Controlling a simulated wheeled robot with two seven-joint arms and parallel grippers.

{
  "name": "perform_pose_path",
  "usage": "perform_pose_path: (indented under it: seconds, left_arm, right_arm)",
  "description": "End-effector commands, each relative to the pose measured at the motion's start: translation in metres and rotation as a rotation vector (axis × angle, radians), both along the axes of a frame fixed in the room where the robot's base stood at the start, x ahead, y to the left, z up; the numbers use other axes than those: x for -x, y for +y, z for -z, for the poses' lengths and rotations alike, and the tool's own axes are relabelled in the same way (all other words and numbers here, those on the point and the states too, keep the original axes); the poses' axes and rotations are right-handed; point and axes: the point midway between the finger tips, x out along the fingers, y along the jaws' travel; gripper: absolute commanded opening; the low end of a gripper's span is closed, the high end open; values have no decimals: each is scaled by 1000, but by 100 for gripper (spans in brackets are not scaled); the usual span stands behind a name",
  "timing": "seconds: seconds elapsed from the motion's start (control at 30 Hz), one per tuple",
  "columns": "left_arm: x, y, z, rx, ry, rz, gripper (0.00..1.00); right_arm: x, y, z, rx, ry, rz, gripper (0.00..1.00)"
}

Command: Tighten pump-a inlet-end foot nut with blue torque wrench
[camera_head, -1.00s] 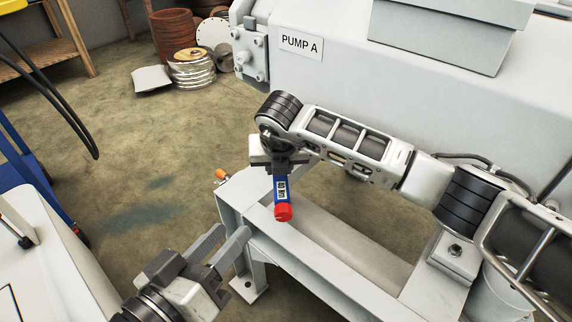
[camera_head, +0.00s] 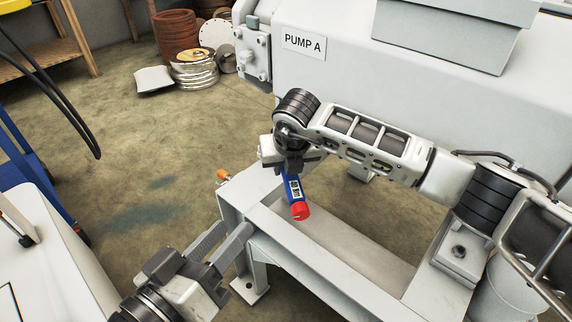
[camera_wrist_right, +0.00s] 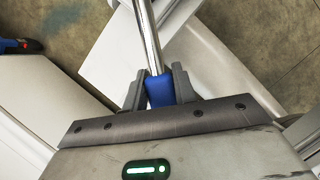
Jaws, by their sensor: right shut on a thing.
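My right gripper (camera_head: 291,170) is shut on the blue torque wrench (camera_head: 293,188), above the pale frame below pump A (camera_head: 350,85). The blue handle ends in a red cap that points down toward the camera. In the right wrist view, the jaws (camera_wrist_right: 158,88) grip the blue handle (camera_wrist_right: 160,90), and the chrome shaft runs away toward the top. The wrench head is out of sight. A foot with a dark nut (camera_head: 459,250) shows at the right of the frame; I cannot tell which end's foot it is. My left gripper (camera_head: 222,243) is open and empty at the lower left.
The pale steel frame (camera_head: 335,258) has an open middle. An orange-tipped item (camera_head: 222,174) stands at its left corner. A white surface (camera_head: 50,265) is at the lower left. Coils and drums (camera_head: 190,65) stand at the back.

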Motion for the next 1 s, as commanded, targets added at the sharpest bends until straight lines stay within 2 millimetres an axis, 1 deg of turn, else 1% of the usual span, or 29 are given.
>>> perform_pose_path:
  seconds: [0.03, 0.17, 0.8, 1.0]
  left_arm:
    - [0, 0, 0, 0, 1, 0, 36]
    - [0, 0, -3, -1, 1, 0, 36]
    - [0, 0, -28, -3, 2, 0, 36]
    - [0, 0, -32, -3, 2, 0, 36]
  right_arm:
    - [-1, -5, 2, 9, 5, 11, 0]
    - [-1, -5, -3, 9, 4, 12, 0]
    - [-1, -1, -44, 1, -4, 5, 0]
    - [-1, -1, -52, 1, -3, 4, 0]
